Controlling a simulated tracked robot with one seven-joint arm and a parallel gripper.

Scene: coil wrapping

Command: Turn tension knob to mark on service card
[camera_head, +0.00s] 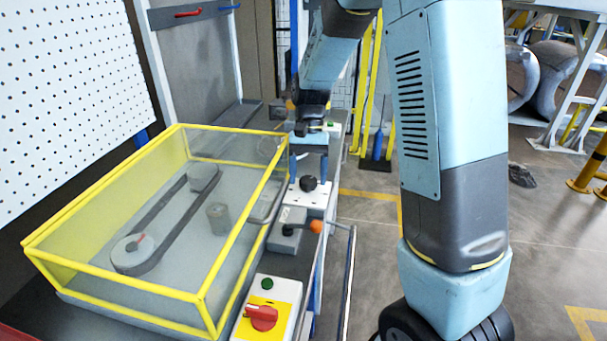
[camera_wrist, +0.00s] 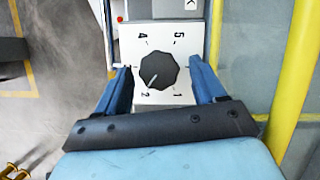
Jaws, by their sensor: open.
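The tension knob (camera_wrist: 158,70) is black and many-sided, on a white dial plate (camera_wrist: 185,28) with numbers 1, 2, 4 and 5 showing. Its white pointer line points down-left, close to the 2. In the head view the knob (camera_head: 309,184) sits on the white plate beside the yellow-framed guard. My gripper (camera_wrist: 160,74) is open, with one blue finger on each side of the knob and gaps showing between. In the head view my gripper (camera_head: 309,168) is just over the knob.
A yellow-framed guard (camera_head: 190,298) encloses a belt on two pulleys, left of the knob. An orange-tipped lever (camera_head: 316,227) and a red switch on a yellow panel (camera_head: 262,317) lie nearer. A metal rail (camera_head: 350,285) runs right of them. Yellow posts (camera_wrist: 292,85) stand right in the wrist view.

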